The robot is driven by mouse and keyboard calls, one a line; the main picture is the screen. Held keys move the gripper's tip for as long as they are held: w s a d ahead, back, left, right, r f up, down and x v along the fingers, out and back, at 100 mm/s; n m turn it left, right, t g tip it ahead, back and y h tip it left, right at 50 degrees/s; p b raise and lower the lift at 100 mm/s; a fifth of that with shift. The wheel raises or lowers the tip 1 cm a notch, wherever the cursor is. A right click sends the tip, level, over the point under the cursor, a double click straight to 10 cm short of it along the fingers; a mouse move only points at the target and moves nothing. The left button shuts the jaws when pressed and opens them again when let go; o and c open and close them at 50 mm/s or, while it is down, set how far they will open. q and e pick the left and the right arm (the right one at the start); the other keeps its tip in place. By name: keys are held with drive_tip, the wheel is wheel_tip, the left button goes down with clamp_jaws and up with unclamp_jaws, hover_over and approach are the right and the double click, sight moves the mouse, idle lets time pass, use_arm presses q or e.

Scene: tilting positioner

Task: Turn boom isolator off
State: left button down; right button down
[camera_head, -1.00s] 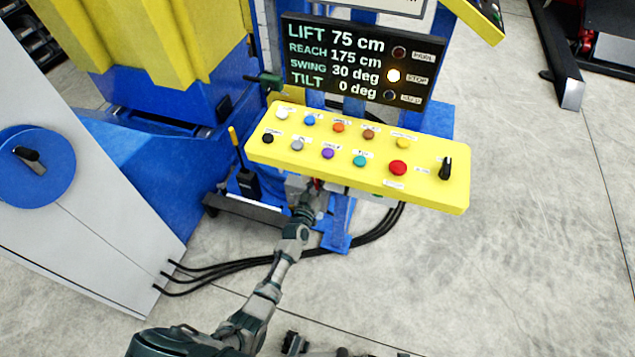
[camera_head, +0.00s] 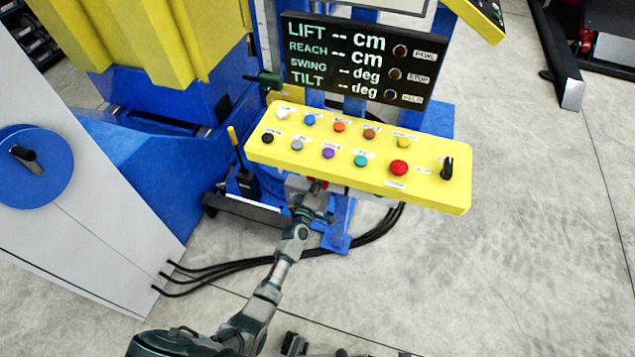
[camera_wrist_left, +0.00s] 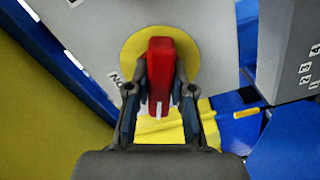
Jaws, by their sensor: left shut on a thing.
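The isolator's red handle (camera_wrist_left: 160,62) stands in front of a yellow disc (camera_wrist_left: 190,45) on a grey face in the left wrist view. Its long side runs up and down in that picture, with a white mark near its lower end. My left gripper (camera_wrist_left: 160,92) is shut on the red handle, one finger on each side. A label (camera_wrist_left: 117,79) that reads ON upside down is left of the disc. In the head view my left gripper (camera_head: 314,196) reaches under the yellow button panel (camera_head: 432,194), which hides most of the isolator.
The black display (camera_head: 350,60) shows dashes for lift, reach, swing and tilt, and its lamps are dark. A grey cabinet with a blue round switch (camera_head: 34,166) stands at left. Black cables (camera_head: 230,268) cross the floor.

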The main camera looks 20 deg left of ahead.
use_arm(q)
drive_tip(key=n, duration=0.3)
drive_tip(key=shift+f+n, duration=0.1)
drive_tip(key=shift+n, duration=0.2)
drive_tip(key=shift+n+b, duration=0.35)
drive_tip(key=shift+n, duration=0.25)
use_arm(e)
wheel_tip(320, 180, up, 2)
drive_tip(key=shift+d+r, duration=0.1)
drive_tip(key=shift+w+r, duration=0.1)
drive_tip(key=shift+w, duration=0.15)
use_arm(q)
drive_tip(key=c, duration=1.2)
unclamp_jaws()
drive_tip(key=shift+o, duration=1)
drive_tip(key=shift+f, duration=0.1)
use_arm(e)
drive_tip(key=shift+w, duration=0.3)
